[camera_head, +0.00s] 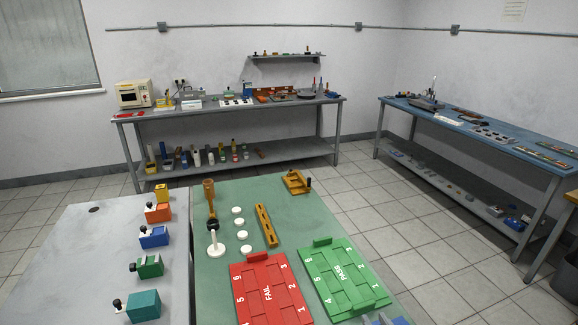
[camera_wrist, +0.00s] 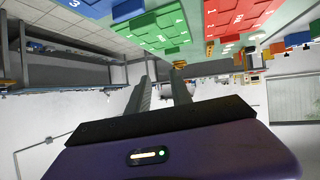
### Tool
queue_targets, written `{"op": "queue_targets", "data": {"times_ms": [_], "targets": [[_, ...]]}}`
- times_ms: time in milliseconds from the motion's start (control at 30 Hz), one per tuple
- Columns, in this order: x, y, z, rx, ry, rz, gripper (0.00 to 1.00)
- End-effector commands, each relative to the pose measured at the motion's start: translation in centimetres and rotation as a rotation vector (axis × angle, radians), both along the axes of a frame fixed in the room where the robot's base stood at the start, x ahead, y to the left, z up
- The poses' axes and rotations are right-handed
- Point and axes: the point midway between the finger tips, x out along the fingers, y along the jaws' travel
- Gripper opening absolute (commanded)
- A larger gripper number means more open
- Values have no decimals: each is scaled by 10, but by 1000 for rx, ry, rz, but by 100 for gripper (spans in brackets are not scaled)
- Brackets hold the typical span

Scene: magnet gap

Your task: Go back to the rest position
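My gripper (camera_wrist: 162,80) shows in the wrist view, with two dark fingers standing apart and nothing between them. It is clear of the table. The wrist view is upside down; the red FAIL board (camera_wrist: 232,14) and the green PASS board (camera_wrist: 155,30) show at its top, with part of a blue board (camera_wrist: 80,5). In the head view the red board (camera_head: 270,290) and green board (camera_head: 345,281) lie side by side on the green table top (camera_head: 217,282). I cannot make out my gripper in the head view.
Several coloured blocks with black knobs, such as the green one (camera_head: 150,266), line the grey table top (camera_head: 80,265). White discs (camera_head: 238,222) and a slotted wooden bar (camera_head: 267,226) lie behind the boards. A back bench (camera_head: 230,105) and a blue-topped bench (camera_head: 480,130) stand beyond open floor.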

Motion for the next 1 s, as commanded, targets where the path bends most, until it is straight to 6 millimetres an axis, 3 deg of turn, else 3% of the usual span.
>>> {"op": "queue_targets", "data": {"times_ms": [33, 267, 600, 833, 1000], "targets": [[-20, 0, -2, 9, -42, -5, 26], [-103, 0, 20, 53, -242, -28, 26], [-234, -2, 66, 93, -409, -40, 26], [-313, -3, 90, 101, -405, -42, 26], [-359, -3, 84, 96, -307, -43, 26]]}}
